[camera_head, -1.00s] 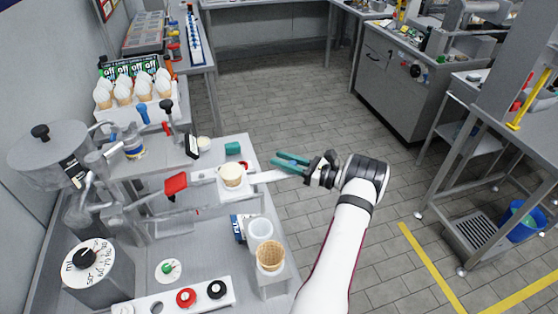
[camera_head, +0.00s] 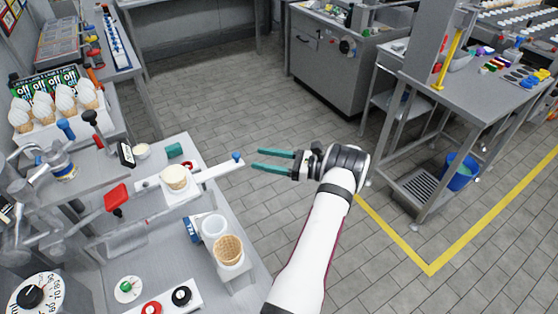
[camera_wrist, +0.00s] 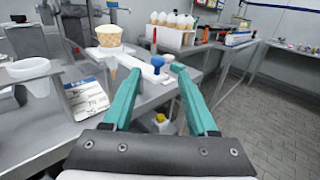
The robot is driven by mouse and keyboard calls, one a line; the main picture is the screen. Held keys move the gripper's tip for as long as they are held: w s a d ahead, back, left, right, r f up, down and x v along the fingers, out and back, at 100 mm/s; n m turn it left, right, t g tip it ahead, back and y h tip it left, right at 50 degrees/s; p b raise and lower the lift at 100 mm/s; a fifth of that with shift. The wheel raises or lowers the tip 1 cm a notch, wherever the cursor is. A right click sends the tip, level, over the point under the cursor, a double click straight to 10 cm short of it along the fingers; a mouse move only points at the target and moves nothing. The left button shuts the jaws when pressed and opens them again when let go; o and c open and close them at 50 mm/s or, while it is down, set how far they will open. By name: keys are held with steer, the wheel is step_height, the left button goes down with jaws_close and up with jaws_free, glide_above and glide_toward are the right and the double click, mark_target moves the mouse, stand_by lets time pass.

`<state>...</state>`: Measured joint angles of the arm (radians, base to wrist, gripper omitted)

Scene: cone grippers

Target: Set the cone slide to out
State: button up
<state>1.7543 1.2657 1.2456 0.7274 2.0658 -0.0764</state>
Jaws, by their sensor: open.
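The cone slide (camera_head: 216,171) is a flat white bar that extends to the right over the counter, with a blue knob (camera_head: 236,157) upright at its right end. A pale cone holder with a cone (camera_head: 175,178) sits on its left part. My gripper (camera_head: 254,159) has two long teal fingers, open and empty, pointing left just to the right of the knob. In the wrist view the knob (camera_wrist: 155,62) shows between the two fingertips (camera_wrist: 157,70), a little beyond them. Whether either finger touches the slide is hard to tell.
A white cup (camera_head: 214,227) and a waffle cone (camera_head: 229,250) stand at the counter's front right. A red-handled lever (camera_head: 117,197) is left of the slide. Several filled cones (camera_head: 58,102) stand in a rack behind.

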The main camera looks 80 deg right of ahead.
steer(key=s, duration=0.5)
steer(key=w+a+r+n+g+y, duration=0.35)
steer(key=w+a, duration=0.25)
steer(key=w, duration=0.2)
steer(key=w+a+r+n+g+y, duration=0.2)
steer(key=w+a+n+y, duration=0.1)
steer(key=w+a+n, duration=0.3)
steer(key=w+a+r+n+g+y, duration=0.1)
steer(key=w+a+r+n+g, duration=0.15)
steer(key=a, duration=0.55)
steer(key=w+a+r+n+g+y, duration=0.1)
steer(key=w+a+n+g, duration=0.3)
steer(key=a, duration=0.4)
steer(key=s+a+r+n+g+h, duration=0.1)
steer(key=s+a+n+g+h, duration=0.15)
steer(key=a+n, duration=0.4)
steer(key=s+a+r+n+g+h, duration=0.1)
steer(key=s+a+n+g, duration=0.15)
steer(key=a, duration=0.75)
steer(key=s+a+n+h, duration=0.1)
steer(key=s+a+n, duration=0.1)
steer(key=s, duration=0.3)
steer(key=s+a+n+g+h, duration=0.1)
steer(key=s+a+n+h, duration=0.1)
steer(key=s, duration=0.4)
steer(key=a+n, duration=0.1)
steer(key=a, duration=0.1)
steer(key=shift+s+a+f, duration=0.2)
steer(key=shift+a+f, duration=0.05)
steer(key=shift+a, duration=0.05)
